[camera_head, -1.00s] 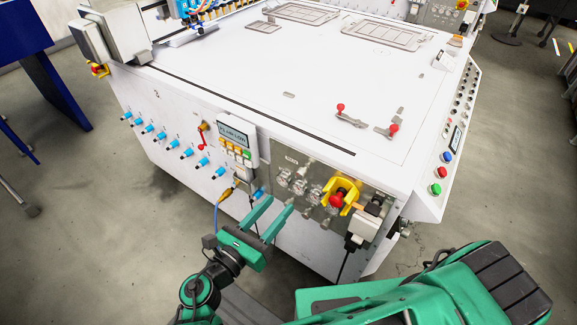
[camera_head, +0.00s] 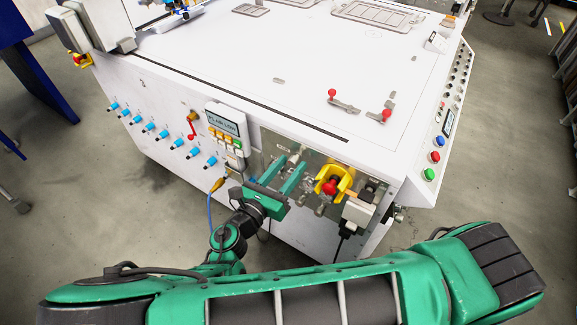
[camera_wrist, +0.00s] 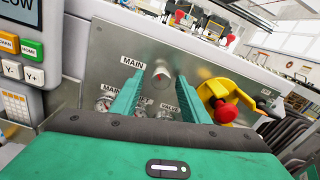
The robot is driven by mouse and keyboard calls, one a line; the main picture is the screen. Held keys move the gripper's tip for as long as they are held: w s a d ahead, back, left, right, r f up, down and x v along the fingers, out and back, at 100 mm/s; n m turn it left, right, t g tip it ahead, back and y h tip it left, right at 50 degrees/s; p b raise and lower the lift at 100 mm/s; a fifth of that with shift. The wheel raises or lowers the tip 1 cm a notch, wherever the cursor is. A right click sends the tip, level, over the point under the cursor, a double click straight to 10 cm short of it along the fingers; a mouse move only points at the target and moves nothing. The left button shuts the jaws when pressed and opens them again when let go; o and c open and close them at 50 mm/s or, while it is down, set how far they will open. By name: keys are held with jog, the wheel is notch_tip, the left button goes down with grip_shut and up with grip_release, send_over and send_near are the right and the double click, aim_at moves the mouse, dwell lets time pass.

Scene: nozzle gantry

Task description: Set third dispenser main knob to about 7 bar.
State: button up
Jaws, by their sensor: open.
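My gripper (camera_head: 291,166) is open in front of the grey metal panel at the machine's front corner. In the wrist view my gripper (camera_wrist: 157,88) has one green finger on each side, with nothing held between them. A round silver part with a reddish mark (camera_wrist: 160,73), beside a MAIN label (camera_wrist: 132,62), shows just beyond and between the fingertips. Lower on the panel, round silver fittings or gauges (camera_wrist: 106,103) are partly hidden by the fingers. Labels MAIN and VALVE show near them. No pressure reading is legible.
A yellow guard with a red knob (camera_head: 330,187) sits close to the right of my gripper; it also shows in the wrist view (camera_wrist: 226,110). A keypad display box (camera_head: 225,128) is to the left. Several blue knobs (camera_head: 178,141) line the white side panel.

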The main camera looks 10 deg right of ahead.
jog(key=shift+c, duration=0.5)
grip_shut()
jog(key=shift+m, duration=0.3)
jog(key=m, duration=0.3)
jog(key=shift+w+a+m, duration=0.1)
jog(key=shift+m, duration=0.3)
jog(key=m, duration=0.4)
jog(key=shift+m, duration=0.3)
jog(key=m, duration=0.9)
jog(key=shift+m, duration=0.4)
